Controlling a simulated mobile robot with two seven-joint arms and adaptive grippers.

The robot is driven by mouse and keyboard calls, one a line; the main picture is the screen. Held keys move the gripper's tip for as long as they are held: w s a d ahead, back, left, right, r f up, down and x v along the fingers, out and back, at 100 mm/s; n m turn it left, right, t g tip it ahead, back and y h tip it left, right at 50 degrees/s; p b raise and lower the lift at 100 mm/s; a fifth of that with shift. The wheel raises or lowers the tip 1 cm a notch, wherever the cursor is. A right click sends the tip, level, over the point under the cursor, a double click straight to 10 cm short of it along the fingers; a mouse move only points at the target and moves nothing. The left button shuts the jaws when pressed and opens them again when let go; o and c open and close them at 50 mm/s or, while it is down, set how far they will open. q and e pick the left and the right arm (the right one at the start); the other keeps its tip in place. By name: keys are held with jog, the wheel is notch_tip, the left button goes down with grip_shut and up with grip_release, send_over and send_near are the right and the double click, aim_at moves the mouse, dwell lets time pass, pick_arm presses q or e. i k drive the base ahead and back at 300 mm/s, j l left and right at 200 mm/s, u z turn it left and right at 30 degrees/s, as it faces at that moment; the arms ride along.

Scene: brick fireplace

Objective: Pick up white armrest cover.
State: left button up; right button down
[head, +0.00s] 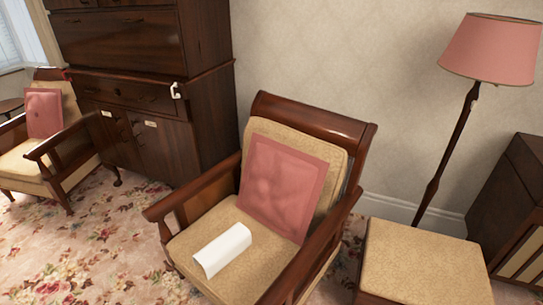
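The white armrest cover (222,250) lies on the beige seat (252,274) of the wooden armchair in the middle of the head view. It looks like a folded or curved white piece, lying at a slant in front of the pink cushion (283,187). It is apart from both armrests. Neither of my grippers shows in this view.
The armchair's wooden armrests (196,190) flank the seat. A beige footstool (424,262) and a floor lamp with a pink shade (491,49) stand on the right. A dark cabinet (158,152) and a second armchair (72,168) are on the left. Floral carpet (110,252) lies open at the lower left.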

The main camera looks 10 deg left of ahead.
aim_at(213, 258)
jog(key=j+z, duration=0.2)
jog(key=z, duration=0.15)
jog(key=j+z, duration=0.2)
jog(key=z, duration=0.15)
jog(key=j+z, duration=0.65)
jog(key=j, duration=0.35)
jog(key=k+j, duration=0.1)
jog(key=j, duration=0.35)
jog(key=k+j, duration=0.1)
jog(key=j, duration=0.3)
jog(key=k+j+z, duration=0.1)
jog(key=j, duration=0.35)
jog(key=k+j, duration=0.1)
jog(key=j, duration=0.35)
